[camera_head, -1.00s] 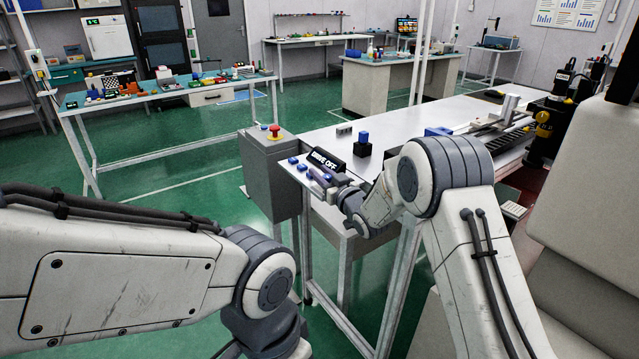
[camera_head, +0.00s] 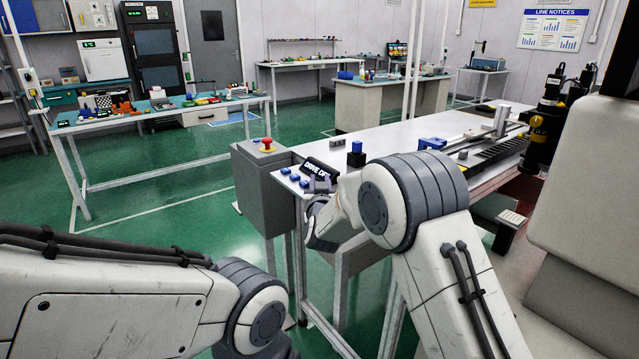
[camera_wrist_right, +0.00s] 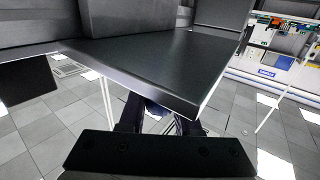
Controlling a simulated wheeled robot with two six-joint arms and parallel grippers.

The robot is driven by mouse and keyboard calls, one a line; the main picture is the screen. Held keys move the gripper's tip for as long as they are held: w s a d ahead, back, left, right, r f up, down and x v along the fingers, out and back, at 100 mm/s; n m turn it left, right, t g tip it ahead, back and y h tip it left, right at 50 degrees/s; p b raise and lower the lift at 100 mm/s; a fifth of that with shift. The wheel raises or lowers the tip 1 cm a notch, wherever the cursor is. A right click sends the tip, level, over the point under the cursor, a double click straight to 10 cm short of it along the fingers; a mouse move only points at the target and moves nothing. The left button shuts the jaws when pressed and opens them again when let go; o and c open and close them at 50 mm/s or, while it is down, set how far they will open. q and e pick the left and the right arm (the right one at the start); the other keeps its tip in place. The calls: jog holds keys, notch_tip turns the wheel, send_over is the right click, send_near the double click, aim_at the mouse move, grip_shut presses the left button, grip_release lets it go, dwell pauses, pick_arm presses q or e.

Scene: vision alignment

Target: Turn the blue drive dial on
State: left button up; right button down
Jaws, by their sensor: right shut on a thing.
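The black sign (camera_head: 319,169) in the head view reads DRIVE OFF, though my right gripper partly covers its lower edge. My right gripper (camera_head: 318,185) is at the table's front edge, just below the sign. In the right wrist view, its dark fingers (camera_wrist_right: 160,120) are shut around a dark blue piece (camera_wrist_right: 154,106), which looks like the dial; a black slab covers most of it. My left arm shows at lower left, but its gripper is out of view.
A grey box with a red stop button (camera_head: 267,145) stands at the table's left end. A blue block on a black base (camera_head: 356,155) and a small grey block (camera_head: 337,143) lie behind the sign.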

jog(key=shift+r, duration=0.1)
jog(key=c, duration=0.6)
grip_release()
jog(key=shift+n+y, duration=0.3)
jog(key=shift+y, duration=0.2)
